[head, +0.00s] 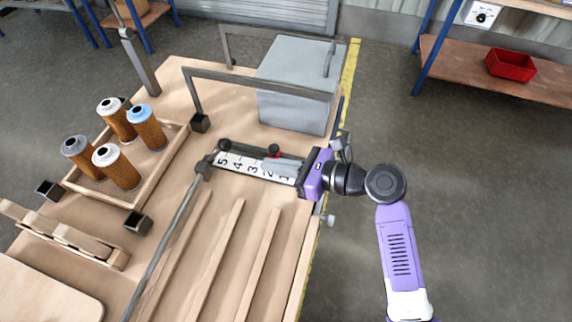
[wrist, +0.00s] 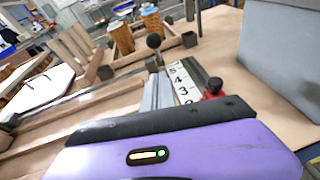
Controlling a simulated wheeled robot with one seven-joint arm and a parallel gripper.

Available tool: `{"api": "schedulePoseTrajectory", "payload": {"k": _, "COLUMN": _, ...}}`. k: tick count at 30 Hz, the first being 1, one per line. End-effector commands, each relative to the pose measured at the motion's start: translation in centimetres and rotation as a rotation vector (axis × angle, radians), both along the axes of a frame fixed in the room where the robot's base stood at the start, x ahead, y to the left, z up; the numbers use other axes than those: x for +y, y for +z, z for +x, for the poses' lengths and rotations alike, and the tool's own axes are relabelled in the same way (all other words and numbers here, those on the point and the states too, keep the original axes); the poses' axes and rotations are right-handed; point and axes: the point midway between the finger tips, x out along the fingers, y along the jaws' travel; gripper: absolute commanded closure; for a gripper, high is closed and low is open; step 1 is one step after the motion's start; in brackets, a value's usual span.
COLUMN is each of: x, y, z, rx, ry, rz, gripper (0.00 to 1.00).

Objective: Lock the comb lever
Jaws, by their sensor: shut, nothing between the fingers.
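A lever with a round black knob (head: 225,145) stands at the far left end of the numbered white scale (head: 236,163). The knob also shows in the wrist view (wrist: 153,41), just beyond my fingers. A long grey bar (head: 165,245) runs from the bracket there toward the front of the bench. I cannot tell how the lever joins the bar or whether it is locked. My gripper (head: 264,163) is shut and empty, low over the scale's right part, pointing left toward the knob with a gap between.
A wooden tray (head: 135,203) with several filter cartridges stands left. A grey box (head: 293,108) and a grey frame (head: 250,78) stand behind the scale. Wooden strips (head: 215,265) lie in front. A slotted wooden rack (head: 62,238) is at far left.

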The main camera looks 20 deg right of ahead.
Motion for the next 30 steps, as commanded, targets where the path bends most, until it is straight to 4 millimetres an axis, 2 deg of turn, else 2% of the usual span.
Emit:
{"api": "schedulePoseTrajectory", "payload": {"k": 6, "x": 3.2, "y": -1.3, "z": 2.6, "rx": 0.0, "ry": 0.003, "rz": -0.001, "gripper": 1.0}}
{"api": "schedulePoseTrajectory", "payload": {"k": 12, "x": 4.9, "y": 0.2, "z": 4.4, "rx": -0.002, "ry": 0.001, "rz": 0.0, "gripper": 1.0}}
{"api": "schedulePoseTrajectory", "payload": {"k": 18, "x": 5.6, "y": 0.6, "z": 5.0, "rx": 0.0, "ry": 0.0, "rz": 0.0, "gripper": 1.0}}
{"api": "schedulePoseTrajectory", "payload": {"k": 30, "x": 5.6, "y": 0.7, "z": 5.1, "rx": 0.001, "ry": -0.001, "rz": -0.002, "gripper": 1.0}}
